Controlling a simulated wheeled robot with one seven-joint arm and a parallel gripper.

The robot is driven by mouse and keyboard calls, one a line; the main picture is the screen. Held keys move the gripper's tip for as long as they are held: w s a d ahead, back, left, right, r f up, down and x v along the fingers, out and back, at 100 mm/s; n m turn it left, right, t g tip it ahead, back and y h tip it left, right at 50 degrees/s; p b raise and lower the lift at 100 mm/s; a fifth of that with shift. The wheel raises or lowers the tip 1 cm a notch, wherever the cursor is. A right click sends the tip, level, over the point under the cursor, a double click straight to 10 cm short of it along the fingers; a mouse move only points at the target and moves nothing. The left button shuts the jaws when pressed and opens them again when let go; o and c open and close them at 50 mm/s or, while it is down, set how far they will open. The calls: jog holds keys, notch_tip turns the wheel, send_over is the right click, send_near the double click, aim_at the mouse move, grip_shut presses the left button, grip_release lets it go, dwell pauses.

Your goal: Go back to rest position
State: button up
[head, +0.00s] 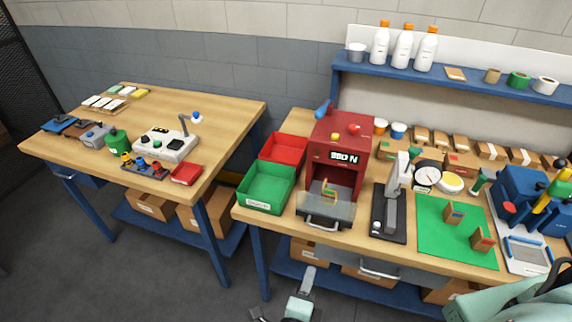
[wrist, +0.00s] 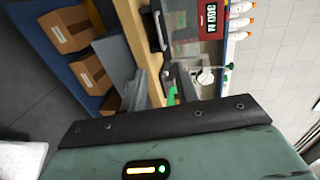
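My gripper (head: 298,306) shows only partly, at the bottom edge of the head view, low in front of the right workbench (head: 340,238). Pale green and grey parts of it show there, and the frame edge cuts off the rest. I see nothing held in the visible part, but whether the fingers are open or shut is unclear. In the wrist view, a pale green housing with a black bar and a lit indicator fills the bottom. Beyond it, the workbench appears turned on its side.
The red press (head: 341,140), green bin (head: 267,188), red bin (head: 284,148) and green mat (head: 457,232) are on the right bench. A left table (head: 215,110) carries several small items. Cardboard boxes (head: 310,252) sit on the lower shelf. Open floor (head: 150,285) lies at front left.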

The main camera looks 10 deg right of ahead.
jog(key=s+d+r+n+g+y+b, duration=0.2)
jog(key=r+n+g+b, duration=0.4)
jog(key=n, duration=0.9)
jog(key=s+d+r+n+g+y+b, duration=0.2)
jog(key=s+r+n+g+y+b, duration=0.3)
jog(key=n, duration=1.1)
notch_tip(320, 180, up, 6)
jog(key=g+b, duration=0.1)
jog(key=g, duration=0.2)
jog(key=shift+s+d+b, duration=0.15)
jog(key=shift+d+b, duration=0.1)
jog(key=shift+b, duration=0.15)
